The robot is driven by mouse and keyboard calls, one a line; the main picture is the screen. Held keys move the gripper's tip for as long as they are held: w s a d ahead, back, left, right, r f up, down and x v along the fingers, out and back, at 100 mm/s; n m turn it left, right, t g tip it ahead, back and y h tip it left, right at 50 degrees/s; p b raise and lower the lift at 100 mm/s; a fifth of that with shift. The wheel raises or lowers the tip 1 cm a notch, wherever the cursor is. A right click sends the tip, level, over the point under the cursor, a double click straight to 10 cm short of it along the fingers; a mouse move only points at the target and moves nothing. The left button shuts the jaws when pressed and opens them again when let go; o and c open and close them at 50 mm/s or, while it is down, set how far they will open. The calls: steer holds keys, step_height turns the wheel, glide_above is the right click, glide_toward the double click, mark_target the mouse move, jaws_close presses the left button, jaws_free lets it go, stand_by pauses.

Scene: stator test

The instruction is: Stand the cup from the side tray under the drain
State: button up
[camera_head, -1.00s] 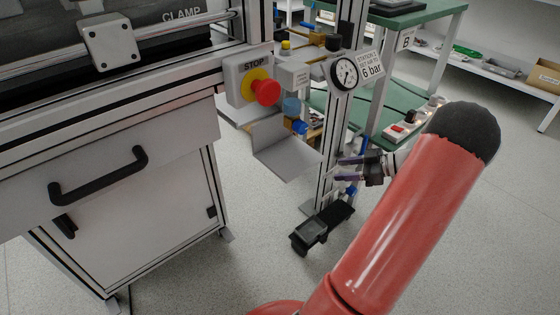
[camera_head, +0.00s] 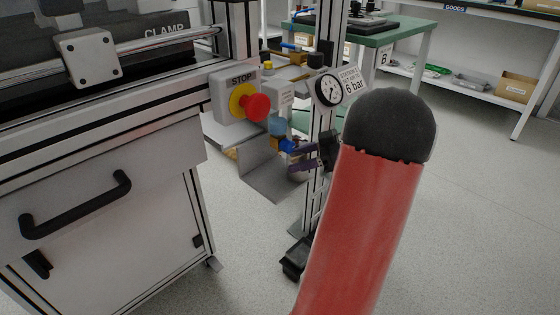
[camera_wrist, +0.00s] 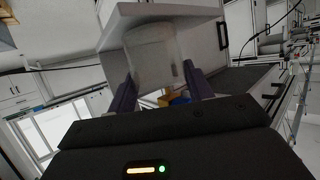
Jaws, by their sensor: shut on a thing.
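In the wrist view a clear, translucent cup (camera_wrist: 152,52) stands between the two purple fingers of my gripper (camera_wrist: 158,78), which is shut on it. A pale plate (camera_wrist: 165,12) lies close beyond the cup, but I cannot tell whether they touch. In the head view my gripper (camera_head: 291,158) is at the grey shelf bracket (camera_head: 268,184), just below the blue drain fitting (camera_head: 287,145) under the bluish bowl (camera_head: 278,124). The cup is hard to make out there. A blue and yellow part (camera_wrist: 178,97) shows between the fingers in the wrist view.
The upright post with the pressure gauge (camera_head: 328,91) stands close to my gripper. The red stop button (camera_head: 256,107) sits up and left of it. A cabinet (camera_head: 110,205) fills the left. Open floor (camera_head: 485,220) lies to the right.

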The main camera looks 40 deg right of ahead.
mark_target(281, 176)
steer(key=w+a, duration=0.3)
steer(key=shift+w+a, duration=0.2)
steer(key=shift+a, duration=0.1)
steer(key=shift+f, duration=0.35)
steer(key=o, duration=1)
steer(key=shift+d, duration=0.1)
steer(key=v, duration=1.2)
steer(key=shift+p, duration=0.4)
